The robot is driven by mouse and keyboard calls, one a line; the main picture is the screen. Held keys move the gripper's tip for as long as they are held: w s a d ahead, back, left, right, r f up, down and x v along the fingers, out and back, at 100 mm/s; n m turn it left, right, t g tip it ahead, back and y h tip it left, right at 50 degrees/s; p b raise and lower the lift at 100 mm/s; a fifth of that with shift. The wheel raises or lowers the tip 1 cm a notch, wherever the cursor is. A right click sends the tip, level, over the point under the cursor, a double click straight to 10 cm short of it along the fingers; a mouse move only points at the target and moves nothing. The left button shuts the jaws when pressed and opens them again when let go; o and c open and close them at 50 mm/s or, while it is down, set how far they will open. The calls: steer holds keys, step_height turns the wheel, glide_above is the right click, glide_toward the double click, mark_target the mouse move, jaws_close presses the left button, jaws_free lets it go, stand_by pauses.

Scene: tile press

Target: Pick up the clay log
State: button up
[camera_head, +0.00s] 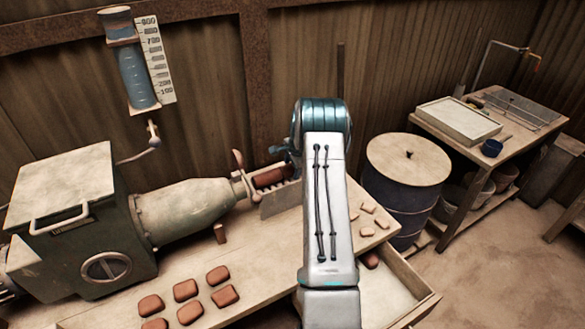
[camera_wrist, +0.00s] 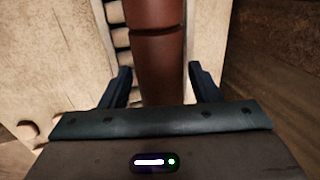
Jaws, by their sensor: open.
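The clay log (camera_head: 269,176) is a reddish-brown cylinder lying on a roller trough in front of the extruder's mouth. In the wrist view the clay log (camera_wrist: 160,62) runs up the middle of the picture, with a dark groove across it. My gripper (camera_wrist: 160,82) is open, with one dark finger on each side of the log and a visible gap on both sides.
The grey extruder (camera_head: 180,210) stands left of the log, with a red-brown handle (camera_head: 239,165) at its mouth. Several clay pieces (camera_head: 186,289) lie on the bench (camera_head: 262,270). A lidded barrel (camera_head: 405,195) and a side table (camera_head: 490,125) stand at right.

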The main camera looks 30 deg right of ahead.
steer(key=c, duration=1.1)
steer(key=shift+o, duration=0.2)
steer(key=shift+r, duration=0.15)
